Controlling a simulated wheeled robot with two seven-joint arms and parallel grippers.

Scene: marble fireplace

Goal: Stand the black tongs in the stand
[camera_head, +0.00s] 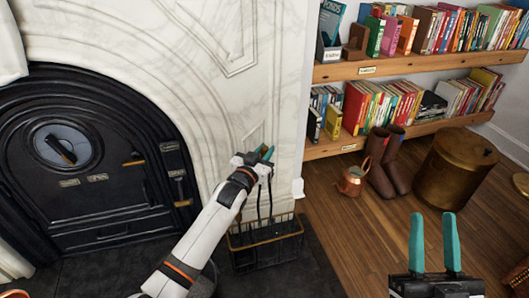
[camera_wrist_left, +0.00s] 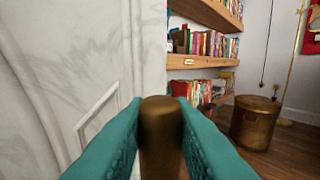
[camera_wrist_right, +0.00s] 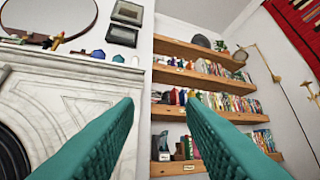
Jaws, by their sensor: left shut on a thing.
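My left gripper (camera_head: 265,154) is shut on the top of the black tongs (camera_head: 259,203), beside the white marble surround. In the left wrist view the tongs' brass-coloured top (camera_wrist_left: 161,137) is between the teal fingers. The tongs hang roughly upright, two dark legs downward. The stand (camera_head: 266,248), a dark wire basket with a brass-coloured rim, is on the dark hearth directly below. The legs' lower ends overlap the basket's rim; I cannot tell how deep they reach or whether they touch its floor. My right gripper (camera_head: 434,243) is open and empty, at the lower right.
The black fireplace door (camera_head: 100,215) is at the left. Wooden bookshelves (camera_head: 415,67) line the right wall. A copper watering can (camera_head: 352,181), brown boots (camera_head: 384,165) and a brass-coloured bin (camera_head: 455,170) stand on the floor.

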